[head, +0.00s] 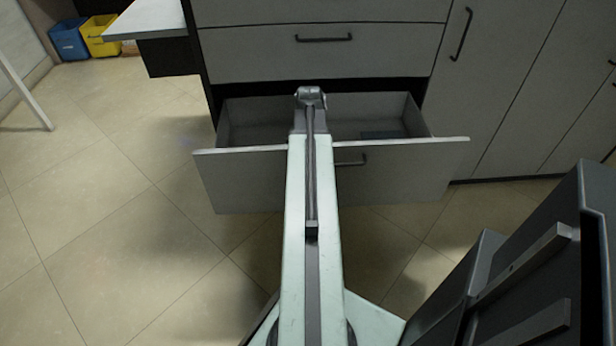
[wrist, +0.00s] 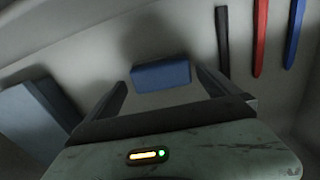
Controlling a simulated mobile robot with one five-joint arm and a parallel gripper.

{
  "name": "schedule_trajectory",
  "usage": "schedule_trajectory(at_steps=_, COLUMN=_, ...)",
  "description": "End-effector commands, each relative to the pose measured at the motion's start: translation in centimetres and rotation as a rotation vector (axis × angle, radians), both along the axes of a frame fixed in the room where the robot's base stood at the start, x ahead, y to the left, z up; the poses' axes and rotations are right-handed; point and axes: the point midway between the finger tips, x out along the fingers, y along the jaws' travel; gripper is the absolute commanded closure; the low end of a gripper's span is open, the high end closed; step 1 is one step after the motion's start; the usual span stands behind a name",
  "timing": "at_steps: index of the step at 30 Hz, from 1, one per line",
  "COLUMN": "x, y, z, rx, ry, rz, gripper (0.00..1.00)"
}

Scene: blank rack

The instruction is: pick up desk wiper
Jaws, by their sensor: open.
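A small blue block (wrist: 160,76), which looks like the desk wiper, lies on the drawer floor in the wrist view. My gripper (wrist: 161,80) is open, with one finger to each side of the block in the picture. Nothing is held, and I cannot tell how far the fingertips are above the floor. In the head view my arm reaches over the open drawer (head: 250,178), and the fingers and the block between them are hidden there.
A larger blue-grey box (wrist: 38,115) lies at the left in the wrist view. A black pen (wrist: 222,42), a red pen (wrist: 260,38) and a blue pen (wrist: 294,32) lie at the right. Drawer walls enclose the space. A closed drawer (head: 320,52) is above.

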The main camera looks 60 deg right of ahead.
Motion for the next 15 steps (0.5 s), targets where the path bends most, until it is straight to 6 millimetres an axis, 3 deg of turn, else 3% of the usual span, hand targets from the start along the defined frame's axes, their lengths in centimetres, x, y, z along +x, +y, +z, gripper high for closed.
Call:
schedule_trajectory(at_steps=1, x=0.02, y=-0.02, z=-1.70, rx=0.000, ry=0.000, rz=0.000, gripper=0.00)
schedule_trajectory(at_steps=2, x=0.03, y=-0.02, z=-1.94, rx=0.000, ry=0.000, rz=0.000, gripper=0.00)
schedule_trajectory(at_steps=9, x=0.07, y=0.00, z=-1.66, rx=0.000, ry=0.000, rz=0.001, gripper=0.00)
schedule_trajectory(at_steps=11, x=0.08, y=0.01, z=-1.66, rx=0.000, ry=0.000, rz=0.001, gripper=0.14)
schedule_trajectory(at_steps=15, x=0.08, y=0.02, z=-1.65, rx=0.000, ry=0.000, rz=0.001, gripper=0.53)
